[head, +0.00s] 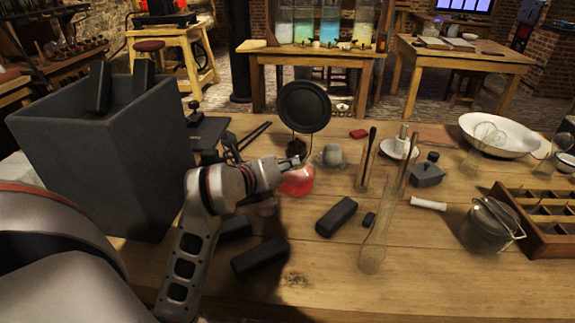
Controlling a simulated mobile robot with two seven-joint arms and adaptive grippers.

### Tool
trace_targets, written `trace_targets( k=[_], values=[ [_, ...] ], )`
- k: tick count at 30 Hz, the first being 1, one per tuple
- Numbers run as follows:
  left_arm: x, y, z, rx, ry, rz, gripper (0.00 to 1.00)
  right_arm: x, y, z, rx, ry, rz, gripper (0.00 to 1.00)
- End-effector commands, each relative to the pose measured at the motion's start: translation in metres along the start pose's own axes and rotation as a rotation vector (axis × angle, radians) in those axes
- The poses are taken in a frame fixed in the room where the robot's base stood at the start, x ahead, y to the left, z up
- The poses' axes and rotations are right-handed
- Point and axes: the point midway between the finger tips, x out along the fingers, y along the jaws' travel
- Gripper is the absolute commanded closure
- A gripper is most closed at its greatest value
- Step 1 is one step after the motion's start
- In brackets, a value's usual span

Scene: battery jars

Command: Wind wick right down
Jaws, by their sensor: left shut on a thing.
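A small lamp with a red glass bowl (298,181) stands on the wooden workbench, left of the middle. Its dark burner (296,148) sits on top, and a round black disc (304,107) rises behind it. My left gripper (291,164) reaches in from the left. Its fingers are closed at the lamp's neck, just under the burner, on what seems to be the wick knob. The fingers hide the knob, and the wick itself is too small to make out. No flame shows. My right gripper is out of view.
A tall grey bin (105,160) stands at the left. Dark blocks (336,216) lie in front of the lamp. A clear glass chimney (375,245) stands right of them. A lidded glass jar (488,228), wooden tray (540,215) and white bowl (500,135) fill the right side.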

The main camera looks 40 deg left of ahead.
Motion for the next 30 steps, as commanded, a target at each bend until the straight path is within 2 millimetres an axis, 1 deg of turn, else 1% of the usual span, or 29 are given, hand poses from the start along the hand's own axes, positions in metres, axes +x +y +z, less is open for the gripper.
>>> trace_targets(
  k=[5, 6, 8, 15, 18, 20, 23, 24, 27, 30],
  values=[
    [0.000, 0.000, 0.000, 0.000, 0.001, 0.001, 1.00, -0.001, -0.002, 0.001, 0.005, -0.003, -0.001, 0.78],
    [0.000, 0.000, 0.000, 0.001, 0.001, 0.001, 0.83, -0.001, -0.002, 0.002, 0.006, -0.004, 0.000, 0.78],
    [0.000, 0.000, 0.000, 0.001, 0.001, 0.001, 0.69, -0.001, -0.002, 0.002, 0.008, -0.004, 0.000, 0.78],
    [0.000, 0.000, 0.000, 0.002, 0.001, 0.001, 0.69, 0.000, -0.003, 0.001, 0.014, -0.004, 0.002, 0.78],
    [-0.001, -0.002, 0.003, 0.010, -0.002, 0.004, 0.69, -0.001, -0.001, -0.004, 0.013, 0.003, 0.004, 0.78],
    [-0.004, -0.006, 0.006, 0.027, -0.005, 0.011, 0.69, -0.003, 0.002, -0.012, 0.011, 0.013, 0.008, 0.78],
    [-0.008, -0.015, 0.015, 0.076, -0.013, 0.036, 0.69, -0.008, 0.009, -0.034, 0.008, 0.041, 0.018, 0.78],
    [-0.011, -0.019, 0.018, 0.103, -0.016, 0.051, 0.69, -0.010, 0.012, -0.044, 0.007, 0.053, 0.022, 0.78],
    [-0.016, -0.027, 0.024, 0.182, -0.021, 0.097, 0.69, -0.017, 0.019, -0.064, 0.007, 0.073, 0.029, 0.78],
    [-0.021, -0.032, 0.025, 0.269, -0.023, 0.148, 0.69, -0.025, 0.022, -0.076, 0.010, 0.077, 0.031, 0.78]
  ],
)
